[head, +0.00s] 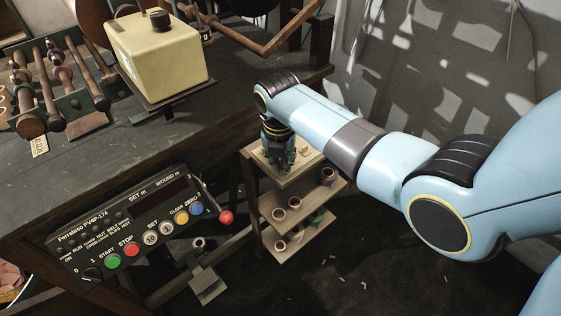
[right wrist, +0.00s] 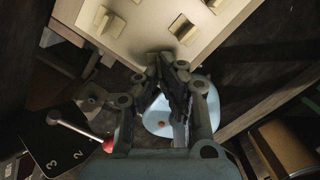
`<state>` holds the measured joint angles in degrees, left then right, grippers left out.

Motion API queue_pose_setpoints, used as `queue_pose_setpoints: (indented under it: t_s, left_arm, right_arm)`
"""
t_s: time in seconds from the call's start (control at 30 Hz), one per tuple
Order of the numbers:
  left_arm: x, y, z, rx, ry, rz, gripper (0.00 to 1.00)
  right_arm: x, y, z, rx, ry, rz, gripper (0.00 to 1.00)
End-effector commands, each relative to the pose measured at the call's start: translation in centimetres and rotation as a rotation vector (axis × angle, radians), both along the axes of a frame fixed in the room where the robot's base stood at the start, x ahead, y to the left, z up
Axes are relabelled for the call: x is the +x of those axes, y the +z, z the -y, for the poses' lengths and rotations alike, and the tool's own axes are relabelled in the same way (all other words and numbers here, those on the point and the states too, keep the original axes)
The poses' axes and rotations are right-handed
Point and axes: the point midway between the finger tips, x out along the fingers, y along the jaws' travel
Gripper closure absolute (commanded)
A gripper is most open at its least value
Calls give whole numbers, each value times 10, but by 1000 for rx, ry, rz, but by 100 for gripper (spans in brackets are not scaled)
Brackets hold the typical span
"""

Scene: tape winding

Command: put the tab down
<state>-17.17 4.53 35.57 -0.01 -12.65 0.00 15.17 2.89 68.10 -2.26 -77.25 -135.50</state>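My right gripper (head: 279,165) points down over the top board of a small wooden shelf stand (head: 297,178). In the right wrist view its fingertips (right wrist: 161,64) come close together at the edge of the pale board (right wrist: 140,35). A small brownish patch shows at the fingertips. I cannot tell whether it is a tab in the grip or part of the board or fingers. Several small pale blocks stand on the board, one of them beyond the fingertips (right wrist: 183,28). No tab can be made out for sure. My left gripper is out of view.
A control panel (head: 130,225) with coloured buttons and a red-knobbed lever (head: 226,217) is left of the stand. Rolls (head: 280,214) lie on its lower shelves. A yellowish box (head: 158,58) stands on the dark bench (head: 190,115). The wall is behind my right arm.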

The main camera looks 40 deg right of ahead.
Motion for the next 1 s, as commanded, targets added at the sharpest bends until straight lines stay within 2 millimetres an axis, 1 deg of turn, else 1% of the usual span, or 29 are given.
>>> queue_pose_setpoints:
  t_s: [0.23, 0.27, 0.47, 0.73, 0.87, 0.97, 1.0]
  left_arm:
    - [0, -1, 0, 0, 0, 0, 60]
    - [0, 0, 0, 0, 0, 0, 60]
    - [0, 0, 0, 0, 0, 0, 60]
    - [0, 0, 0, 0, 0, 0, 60]
    - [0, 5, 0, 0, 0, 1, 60]
    - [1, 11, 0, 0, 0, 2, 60]
    - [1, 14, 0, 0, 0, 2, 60]
  right_arm:
    - [0, -2, 0, 0, 0, 0, 100]
    - [0, -1, 0, 0, 0, 1, 98]
    - [0, -1, 0, 0, 0, 0, 72]
    - [0, 0, 0, 0, 0, 0, 71]
    - [0, 12, -1, 0, 0, 3, 71]
    - [-2, 31, -2, 1, 0, 4, 71]
    - [-3, 40, -3, 1, 0, 4, 71]
